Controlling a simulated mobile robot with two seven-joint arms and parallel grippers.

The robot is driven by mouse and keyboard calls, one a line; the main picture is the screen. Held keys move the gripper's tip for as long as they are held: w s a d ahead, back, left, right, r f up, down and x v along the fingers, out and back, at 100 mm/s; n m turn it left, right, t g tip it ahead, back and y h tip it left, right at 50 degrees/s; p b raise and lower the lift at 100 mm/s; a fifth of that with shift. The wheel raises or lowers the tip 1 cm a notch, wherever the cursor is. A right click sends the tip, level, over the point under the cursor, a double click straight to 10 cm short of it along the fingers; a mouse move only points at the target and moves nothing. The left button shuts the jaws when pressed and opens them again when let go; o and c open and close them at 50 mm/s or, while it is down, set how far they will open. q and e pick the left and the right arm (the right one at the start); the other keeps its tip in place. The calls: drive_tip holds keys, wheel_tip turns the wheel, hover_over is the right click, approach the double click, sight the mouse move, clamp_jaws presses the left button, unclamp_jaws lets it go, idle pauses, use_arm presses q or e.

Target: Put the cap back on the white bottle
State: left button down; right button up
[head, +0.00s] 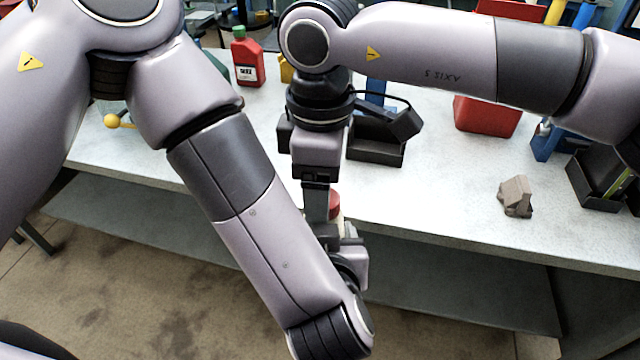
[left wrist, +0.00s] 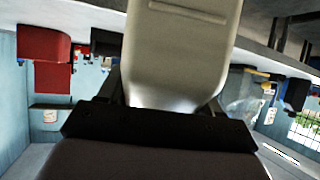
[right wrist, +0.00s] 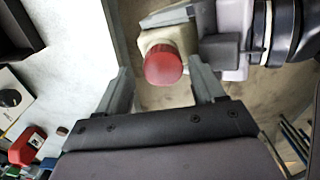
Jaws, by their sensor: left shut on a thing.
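The white bottle (left wrist: 182,50) is held in my left gripper (left wrist: 165,105), which is shut on its body, in front of the bench edge. The red cap (right wrist: 163,65) sits at the top of the bottle in the right wrist view; whether it is fully seated I cannot tell. In the head view the cap (head: 335,204) shows just behind a finger of my right gripper (head: 316,215). My right gripper points down from above. Its fingers are apart on either side of the cap, with visible gaps, and hold nothing. Much of the bottle is hidden in the head view.
The workbench (head: 440,205) has a red jug (head: 247,60), a black tray (head: 378,150), a red bin (head: 487,116) and a greyish-brown lump (head: 515,196) on it. A dark bin (head: 598,185) stands at the right. The bench front between tray and lump is clear.

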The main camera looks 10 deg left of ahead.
drive_tip(key=shift+s+r, duration=0.1)
drive_tip(key=shift+r, duration=2.15)
drive_tip(key=shift+a, duration=0.1)
drive_tip(key=shift+c, duration=0.2)
